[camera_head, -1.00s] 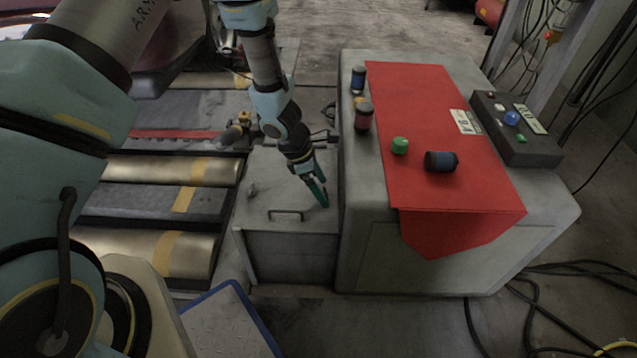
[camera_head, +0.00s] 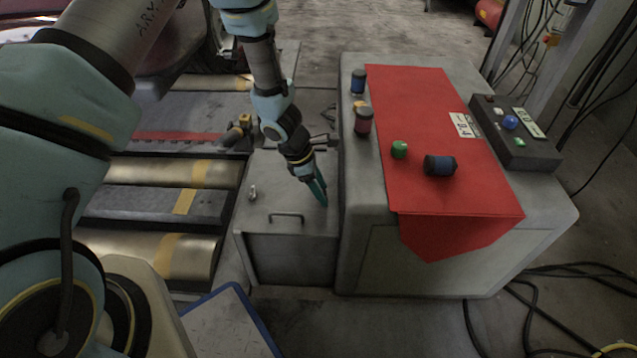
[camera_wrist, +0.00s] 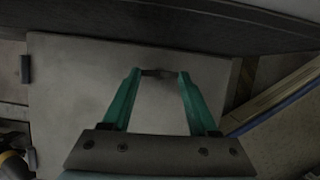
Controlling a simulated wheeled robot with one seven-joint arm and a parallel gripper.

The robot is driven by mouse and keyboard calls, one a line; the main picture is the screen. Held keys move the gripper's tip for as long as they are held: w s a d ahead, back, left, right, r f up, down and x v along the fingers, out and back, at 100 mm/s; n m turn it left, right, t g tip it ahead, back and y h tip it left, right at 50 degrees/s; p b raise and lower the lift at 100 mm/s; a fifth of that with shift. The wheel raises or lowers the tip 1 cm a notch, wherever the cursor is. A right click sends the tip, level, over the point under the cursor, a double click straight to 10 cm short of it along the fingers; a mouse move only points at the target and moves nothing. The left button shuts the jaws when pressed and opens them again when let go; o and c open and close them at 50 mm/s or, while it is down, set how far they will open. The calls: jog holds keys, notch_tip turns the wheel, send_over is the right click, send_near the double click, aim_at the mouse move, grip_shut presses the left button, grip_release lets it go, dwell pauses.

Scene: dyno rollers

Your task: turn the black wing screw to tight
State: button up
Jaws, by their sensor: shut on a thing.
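The black wing screw (camera_wrist: 160,73) shows in the wrist view as a small dark wide shape between my two green fingertips, on top of the grey metal box (camera_wrist: 75,100). My gripper (camera_wrist: 158,76) points down and is shut on it, one finger at each end of the wing. In the head view my gripper (camera_head: 323,203) reaches the right edge of the box top (camera_head: 265,200), and the fingers hide the screw. How far the screw is turned cannot be told.
A large grey cabinet (camera_head: 365,270) with a red cloth (camera_head: 420,100) stands close to the right of my gripper. Spools and a green cap (camera_head: 400,149) stand on it. A handle (camera_head: 286,217) and small latch (camera_head: 252,193) sit on the box. Rollers (camera_head: 170,172) lie left.

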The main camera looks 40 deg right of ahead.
jog(key=shift+s+a+m+p, duration=0.1)
jog(key=shift+s+m+p, duration=0.05)
jog(key=shift+m+p, duration=0.2)
jog(key=o, duration=1.4)
jog(key=shift+r, duration=0.3)
jog(key=p+v, duration=0.3)
jog(key=v, duration=0.7)
jog(key=shift+r, duration=0.15)
